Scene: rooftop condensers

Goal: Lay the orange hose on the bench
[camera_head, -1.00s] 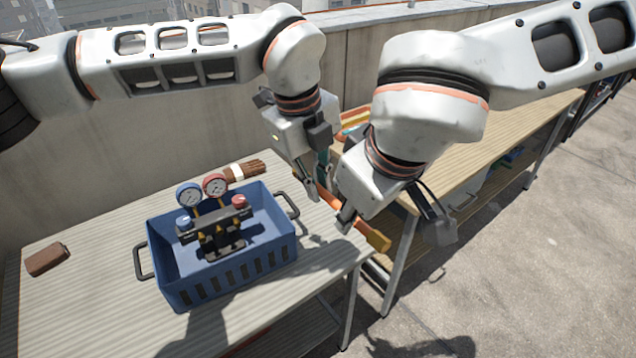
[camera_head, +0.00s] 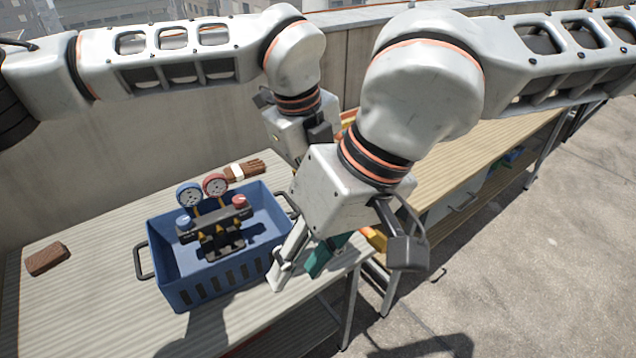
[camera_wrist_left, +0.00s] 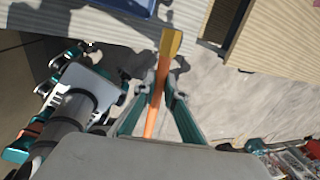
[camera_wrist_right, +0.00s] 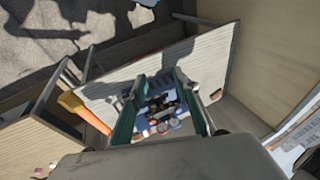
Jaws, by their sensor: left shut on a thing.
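The orange hose is a short straight length with a yellow end (camera_head: 375,238). My left gripper (camera_wrist_left: 161,88) is shut on it, as the left wrist view shows. In the head view, my right wrist hides the left fingers and most of the hose. The hose also shows at the left of the right wrist view (camera_wrist_right: 72,103), outside the right fingers. My right gripper (camera_head: 296,280) is open and empty, over the near bench (camera_head: 80,300) by the crate's right end. A second bench (camera_head: 470,150) stands behind at the right.
A blue crate (camera_head: 220,288) on the near bench holds a gauge manifold (camera_head: 222,232). A brown block (camera_head: 47,259) lies at the left and a brown banded item (camera_head: 245,170) behind the crate. The near bench's front left is clear. A concrete wall runs behind.

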